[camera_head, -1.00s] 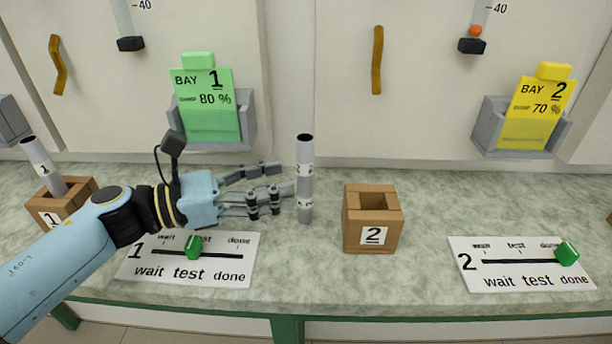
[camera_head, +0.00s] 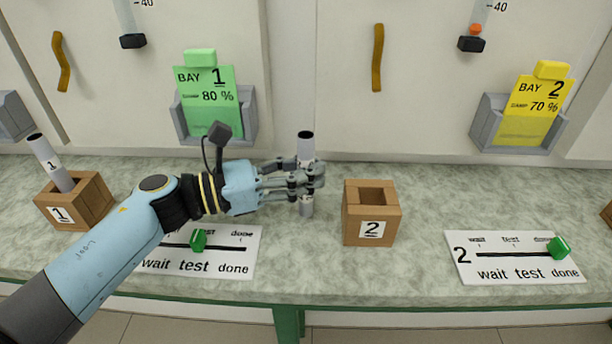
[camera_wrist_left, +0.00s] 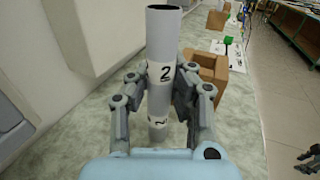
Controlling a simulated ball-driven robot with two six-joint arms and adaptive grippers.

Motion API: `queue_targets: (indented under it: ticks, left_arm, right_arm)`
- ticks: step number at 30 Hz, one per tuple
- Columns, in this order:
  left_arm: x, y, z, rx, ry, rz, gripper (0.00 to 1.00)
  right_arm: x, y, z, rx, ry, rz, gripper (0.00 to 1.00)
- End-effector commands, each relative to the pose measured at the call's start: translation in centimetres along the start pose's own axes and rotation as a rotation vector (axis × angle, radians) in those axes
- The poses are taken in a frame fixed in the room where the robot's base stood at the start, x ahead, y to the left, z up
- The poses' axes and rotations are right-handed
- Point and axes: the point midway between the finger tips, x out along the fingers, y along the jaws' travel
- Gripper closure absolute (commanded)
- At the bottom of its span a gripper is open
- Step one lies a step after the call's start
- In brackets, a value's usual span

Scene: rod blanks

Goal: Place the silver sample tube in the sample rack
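The silver tube (camera_head: 305,148), labelled 2, stands upright on the counter. It also fills the middle of the left wrist view (camera_wrist_left: 163,40). My left gripper (camera_head: 308,178) is around the tube at mid-height, with fingers on both sides; whether they press on it I cannot tell. A wooden block labelled 2 (camera_head: 358,222), with a square opening on top, stands just right of the tube and looks empty; it is partly hidden in the left wrist view (camera_wrist_left: 212,70). What seems to be my right gripper (camera_wrist_left: 308,161) shows at the wrist view's right edge, its opening unclear.
Another wooden block (camera_head: 88,205) at the left holds a leaning tube labelled 1 (camera_head: 48,158). Slider panels lie on the counter, one (camera_head: 215,262) beside my left arm and one (camera_head: 515,262) at the right. Wall bins hold a green card (camera_head: 208,110) and a yellow card (camera_head: 535,110).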

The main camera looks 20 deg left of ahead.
Motion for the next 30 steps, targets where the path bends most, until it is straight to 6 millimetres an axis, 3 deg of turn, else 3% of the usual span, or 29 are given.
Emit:
queue_targets:
  ticks: [14,19,23,30]
  left_arm:
    - [0.0,0.0,0.2,0.001,0.000,0.000,1.00]
    - [0.0,0.0,1.6,0.004,-0.001,-0.001,1.00]
    - [0.0,0.0,3.9,0.005,-0.002,-0.002,1.00]
    - [-1.4,-5.0,7.2,0.001,-0.001,-0.001,1.00]
  right_arm:
    - [0.0,0.1,0.2,-0.001,-0.003,0.001,0.59]
    - [0.0,0.1,0.2,-0.001,-0.003,0.001,0.59]
    - [-0.1,0.1,0.2,0.000,-0.003,0.001,0.59]
    - [-0.3,0.0,0.1,0.000,-0.002,0.000,0.59]
